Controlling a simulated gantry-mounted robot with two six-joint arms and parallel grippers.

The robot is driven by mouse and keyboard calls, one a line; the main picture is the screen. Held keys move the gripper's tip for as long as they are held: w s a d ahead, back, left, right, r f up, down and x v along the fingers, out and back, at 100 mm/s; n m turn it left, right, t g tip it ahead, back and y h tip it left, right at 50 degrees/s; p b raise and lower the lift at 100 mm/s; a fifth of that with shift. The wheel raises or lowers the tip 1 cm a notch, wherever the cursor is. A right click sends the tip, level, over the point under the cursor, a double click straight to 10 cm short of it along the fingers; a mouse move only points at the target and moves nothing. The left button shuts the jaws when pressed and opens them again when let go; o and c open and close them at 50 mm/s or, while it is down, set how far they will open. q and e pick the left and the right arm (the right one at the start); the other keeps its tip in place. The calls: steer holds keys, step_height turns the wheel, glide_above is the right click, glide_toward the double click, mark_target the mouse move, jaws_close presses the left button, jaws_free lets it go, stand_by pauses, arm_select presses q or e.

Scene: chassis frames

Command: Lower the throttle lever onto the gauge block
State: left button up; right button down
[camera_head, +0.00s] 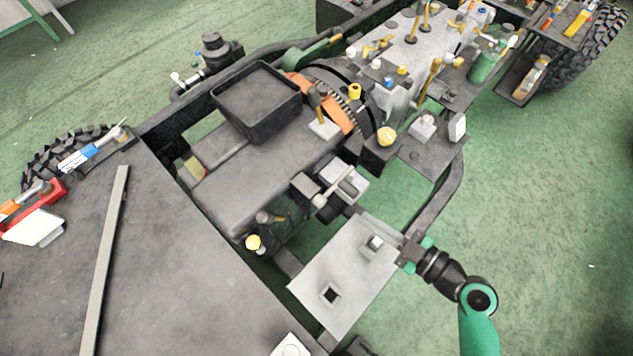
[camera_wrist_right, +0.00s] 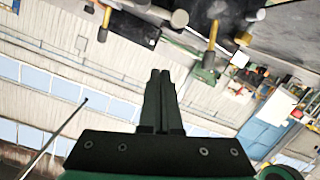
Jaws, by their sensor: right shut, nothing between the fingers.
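A lever with a pale cream handle (camera_head: 333,189) sticks out at a slant over the middle of the chassis, beside a white block (camera_head: 352,180). I cannot tell for sure that these are the throttle lever and the gauge block. In the head view my right gripper (camera_head: 403,252) is at the right edge of a pale plate (camera_head: 315,276), close to a small grey block (camera_head: 374,242) on it. In the right wrist view the fingers (camera_wrist_right: 160,78) are together, with nothing between them. My left gripper is in neither view.
The pale plate also has a dark square hole (camera_head: 330,294). A black open tray (camera_head: 258,101) stands behind the lever. Several yellow-topped levers (camera_head: 411,37) stand at the back. A dark bench (camera_head: 150,270) fills the left. The green floor at right is clear.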

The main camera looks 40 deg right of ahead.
steer(key=s+d+m+h, duration=0.1)
steer(key=s+d+h, duration=0.1)
steer(key=d, duration=0.2)
glide_above(357, 194)
steer(key=s+a, duration=0.1)
steer(key=a, duration=0.1)
steer(key=f, duration=0.1)
steer(key=shift+m, duration=0.3)
steer(key=f, duration=0.1)
steer(key=f+b, duration=0.1)
steer(key=d+f+b, duration=0.1)
steer(key=f, duration=0.1)
steer(key=shift+w, duration=0.25)
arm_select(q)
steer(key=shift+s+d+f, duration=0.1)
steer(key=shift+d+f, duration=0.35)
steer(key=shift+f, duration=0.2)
arm_select(e)
steer(key=shift+d+f, duration=0.2)
